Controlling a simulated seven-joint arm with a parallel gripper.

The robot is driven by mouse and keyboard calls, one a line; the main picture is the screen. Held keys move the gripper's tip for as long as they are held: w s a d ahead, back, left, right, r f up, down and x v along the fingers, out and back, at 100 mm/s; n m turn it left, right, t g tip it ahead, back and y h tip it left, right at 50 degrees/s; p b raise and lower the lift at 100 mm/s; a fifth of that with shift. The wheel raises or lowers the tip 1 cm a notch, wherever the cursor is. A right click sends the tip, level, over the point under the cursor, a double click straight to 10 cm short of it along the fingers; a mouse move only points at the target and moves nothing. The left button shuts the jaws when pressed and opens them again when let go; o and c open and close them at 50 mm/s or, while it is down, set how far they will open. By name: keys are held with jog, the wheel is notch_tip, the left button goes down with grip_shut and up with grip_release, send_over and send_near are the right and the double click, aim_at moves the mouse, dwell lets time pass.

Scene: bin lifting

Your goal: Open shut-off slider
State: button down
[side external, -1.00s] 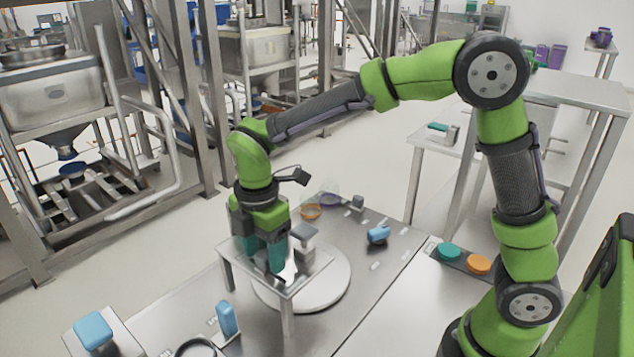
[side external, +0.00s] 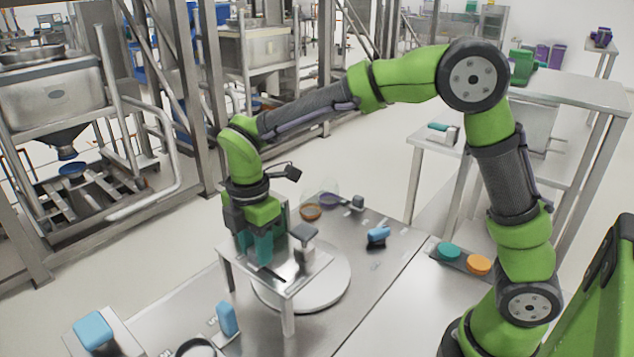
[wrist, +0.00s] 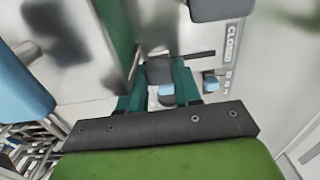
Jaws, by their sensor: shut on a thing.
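The shut-off slider has a grey knob (wrist: 160,70), seen in the wrist view between my teal fingertips. A dark slot (wrist: 200,54) runs from the knob to the right, towards a "CLOSED" label (wrist: 231,42). In the side view the slot (side external: 269,275) shows in the top of a small raised metal stand (side external: 293,289). My gripper (side external: 260,258) points down over the left part of that stand and is shut on the knob. The fingers hide the knob in the side view.
A blue handle (side external: 227,318) is upright in front of the stand, and another blue handle (side external: 378,234) lies to the right. A round pale disc (side external: 337,291) sits under the stand.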

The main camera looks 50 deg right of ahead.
aim_at(253, 247)
jog(key=shift+w+r, duration=0.1)
jog(key=shift+w, duration=0.35)
jog(key=c, duration=0.8)
grip_release()
jog(key=shift+o, duration=0.2)
notch_tip(253, 247, up, 17)
jog(key=shift+s, duration=0.1)
